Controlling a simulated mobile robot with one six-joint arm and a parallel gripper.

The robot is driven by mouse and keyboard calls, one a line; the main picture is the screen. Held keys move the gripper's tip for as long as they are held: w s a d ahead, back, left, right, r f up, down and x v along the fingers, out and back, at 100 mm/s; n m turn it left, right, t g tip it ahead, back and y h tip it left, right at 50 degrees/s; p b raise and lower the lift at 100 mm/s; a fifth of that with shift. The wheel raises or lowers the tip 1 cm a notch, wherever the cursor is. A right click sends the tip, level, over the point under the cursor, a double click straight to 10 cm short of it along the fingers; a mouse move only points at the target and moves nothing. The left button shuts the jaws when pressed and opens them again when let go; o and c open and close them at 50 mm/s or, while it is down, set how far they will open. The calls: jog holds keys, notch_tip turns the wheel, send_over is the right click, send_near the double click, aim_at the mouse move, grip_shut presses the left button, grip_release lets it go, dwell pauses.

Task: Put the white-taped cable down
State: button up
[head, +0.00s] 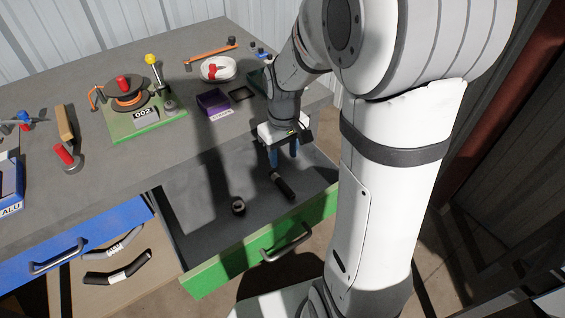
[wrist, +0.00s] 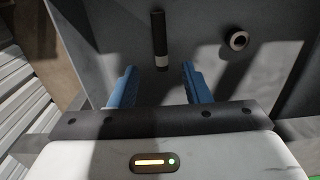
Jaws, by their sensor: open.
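A short black cable (head: 285,187) with a white tape band near one end lies on the floor of the open green-fronted drawer (head: 262,243). It also shows in the wrist view (wrist: 159,35), its taped end pointing towards me. My gripper (head: 283,160) has blue fingers and hangs above the drawer, close to the taped end. In the wrist view my gripper (wrist: 158,70) is open, with nothing held between its fingers. The cable's taped end lies just beyond the gap between the fingertips.
A short black ring-like piece (head: 238,206) lies in the same drawer, left of the cable. A blue-fronted drawer (head: 75,240) is at the left. Below it, a black cable with a white band (head: 117,273) and a grey cable (head: 121,243) lie on a brown surface.

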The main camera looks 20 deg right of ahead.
jog(key=s+r+m+t, duration=0.1)
jog(key=s+r, duration=0.3)
jog(key=s, duration=0.2)
jog(key=s+r+m+t, duration=0.1)
jog(key=s+r+m, duration=0.1)
jog(key=s+r, duration=0.2)
jog(key=s, duration=0.3)
jog(key=shift+s+a+m, duration=0.2)
jog(key=shift+a+m, duration=0.1)
jog(key=shift+a, duration=0.05)
jog(key=shift+r, duration=0.1)
jog(key=shift+r, duration=0.1)
